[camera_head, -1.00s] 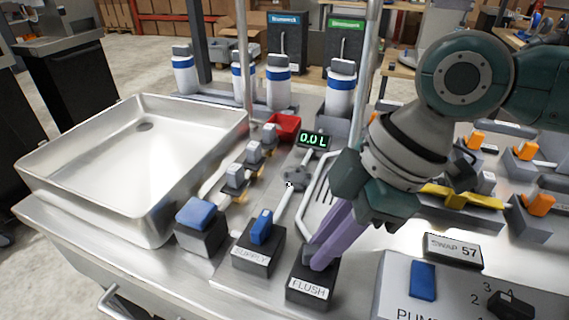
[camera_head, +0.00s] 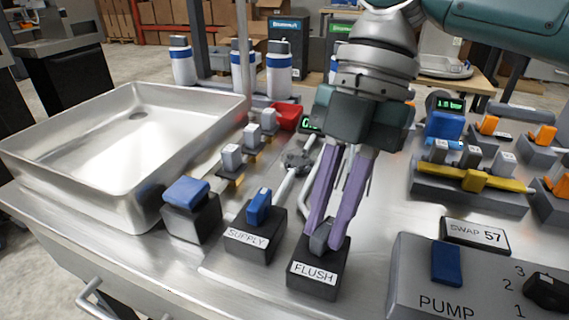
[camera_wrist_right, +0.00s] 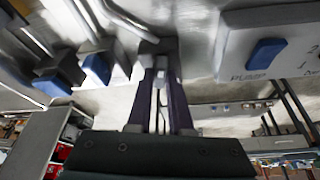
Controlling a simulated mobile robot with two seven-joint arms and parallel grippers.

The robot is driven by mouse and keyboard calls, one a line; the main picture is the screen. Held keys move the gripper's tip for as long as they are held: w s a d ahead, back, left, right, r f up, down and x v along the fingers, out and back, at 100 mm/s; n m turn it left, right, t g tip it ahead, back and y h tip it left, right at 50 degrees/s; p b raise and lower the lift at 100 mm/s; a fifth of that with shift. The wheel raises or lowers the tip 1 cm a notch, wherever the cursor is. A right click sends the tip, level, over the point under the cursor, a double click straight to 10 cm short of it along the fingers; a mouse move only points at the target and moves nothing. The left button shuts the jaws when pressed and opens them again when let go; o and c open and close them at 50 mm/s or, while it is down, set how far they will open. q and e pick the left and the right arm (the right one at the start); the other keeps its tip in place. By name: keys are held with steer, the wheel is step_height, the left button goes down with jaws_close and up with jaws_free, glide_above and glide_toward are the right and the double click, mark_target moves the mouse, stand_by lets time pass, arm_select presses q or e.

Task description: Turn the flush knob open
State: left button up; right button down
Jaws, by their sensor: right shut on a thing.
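The flush knob (camera_head: 321,238) is a grey handle on top of a black block (camera_head: 318,276) labelled FLUSH, at the front of the metal counter. My right gripper (camera_head: 329,240) reaches down from above with its purple fingers shut on the knob, one on each side. In the right wrist view, the fingers (camera_wrist_right: 160,75) run up to the dark block and partly hide the knob. My left gripper is not in either view.
Left of the flush block stands the SUPPLY block with a blue knob (camera_head: 259,207). A grey PUMP box (camera_head: 455,285) is close on the right, with a SWAP 57 sign (camera_head: 475,234) behind it. A metal basin (camera_head: 120,150) fills the left side.

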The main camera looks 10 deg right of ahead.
steer(key=shift+w+a+n+g+h+b, duration=0.1)
steer(key=shift+n+g+h+b, duration=0.35)
steer(key=shift+n+b, duration=0.75)
steer(key=shift+n+p, duration=0.3)
steer(key=shift+n, duration=0.2)
steer(key=c, duration=0.8)
jaws_free()
steer(key=v, duration=0.7)
steer(key=shift+r, duration=0.3)
